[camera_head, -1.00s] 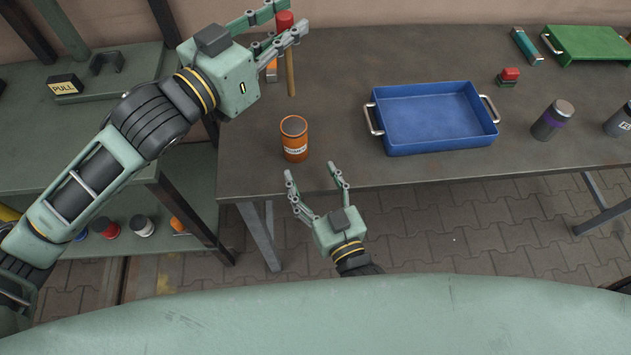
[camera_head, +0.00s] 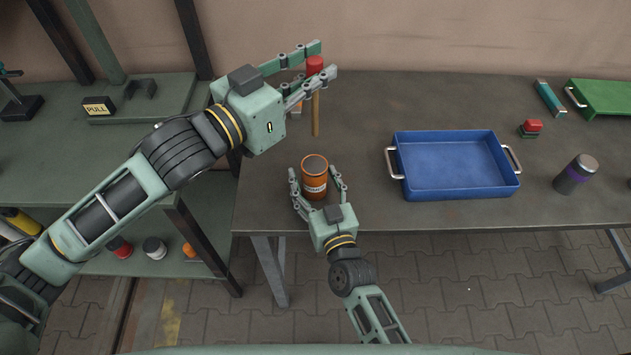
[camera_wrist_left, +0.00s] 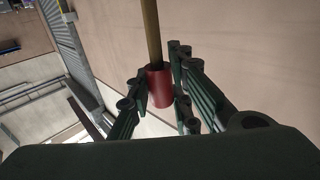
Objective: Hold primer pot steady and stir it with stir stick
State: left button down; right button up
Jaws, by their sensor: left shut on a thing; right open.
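The stir stick (camera_head: 315,115) is a wooden rod with a red grip, hanging down above the table behind the pot. My left gripper (camera_head: 316,66) is shut on the red grip. In the left wrist view the red grip (camera_wrist_left: 159,88) sits between the fingers.
A blue tray (camera_head: 395,170) with metal handles stands right of the pot. Further right are a purple-banded bottle (camera_head: 575,175), a red-and-green block (camera_head: 530,128), a teal box (camera_head: 550,98) and a green tray (camera_head: 603,98). A small orange-and-grey object sits behind the left gripper. Bare table lies between pot and tray.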

jog(key=c, duration=1.5)
pick_arm(q)
notch_tip(320, 180, down, 17)
pick_arm(e)
jog(key=shift+o, duration=0.2)
dwell(0.5)
dwell(0.3)
